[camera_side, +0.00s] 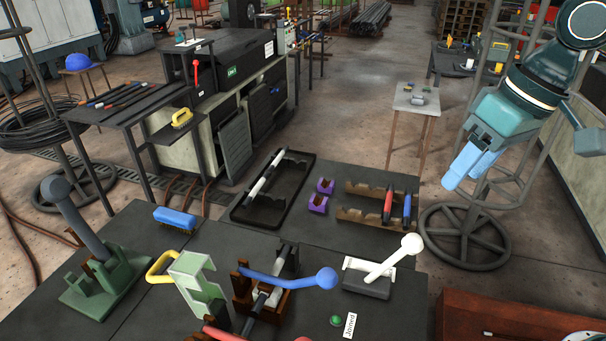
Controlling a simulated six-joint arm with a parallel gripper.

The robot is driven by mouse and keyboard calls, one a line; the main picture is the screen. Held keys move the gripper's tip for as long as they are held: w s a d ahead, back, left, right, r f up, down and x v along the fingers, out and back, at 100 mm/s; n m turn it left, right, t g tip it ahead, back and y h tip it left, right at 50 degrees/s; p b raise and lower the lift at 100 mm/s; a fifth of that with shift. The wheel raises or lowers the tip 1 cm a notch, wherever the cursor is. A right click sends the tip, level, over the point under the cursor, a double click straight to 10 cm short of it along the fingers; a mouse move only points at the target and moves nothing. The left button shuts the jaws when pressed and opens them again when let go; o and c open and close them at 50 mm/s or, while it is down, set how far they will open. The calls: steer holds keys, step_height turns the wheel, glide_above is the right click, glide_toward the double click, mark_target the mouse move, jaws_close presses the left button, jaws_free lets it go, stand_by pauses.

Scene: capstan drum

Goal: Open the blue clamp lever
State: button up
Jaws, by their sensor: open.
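The blue clamp lever (290,280) lies nearly level over a brown clamp block (243,292) near the front middle of the table. Its round blue knob (326,278) points right. A black and white rod (268,299) runs through the block beneath the lever. My gripper (468,170) hangs at the upper right, with light blue fingers pointing down and left. It is open, empty and well apart from the lever, high above and beyond the table's right side.
A white lever (390,262) on a grey base stands right of the blue one. A pale green bracket with a yellow handle (164,268) stands left. A red lever (222,334) is cut off below. Behind are a black tray (240,215) and brown racks (362,217).

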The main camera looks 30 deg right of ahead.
steer(key=w+a+f+g, duration=0.2)
steer(key=w+a+f, duration=0.15)
steer(key=a, duration=0.45)
steer(key=n+g, duration=0.1)
glide_toward(329, 275)
steer(key=shift+w+d+r, duration=0.3)
steer(key=shift+w+d, duration=0.05)
steer(key=shift+w, duration=0.05)
steer(key=shift+f, duration=0.1)
steer(key=f, duration=0.4)
steer(key=a+f, duration=0.1)
steer(key=f, duration=0.4)
steer(key=a+f, duration=0.1)
steer(key=f, duration=0.3)
steer(key=shift+s+a+f, duration=0.2)
steer(key=shift+s+a, duration=0.05)
steer(key=shift+s, duration=0.05)
jaws_close()
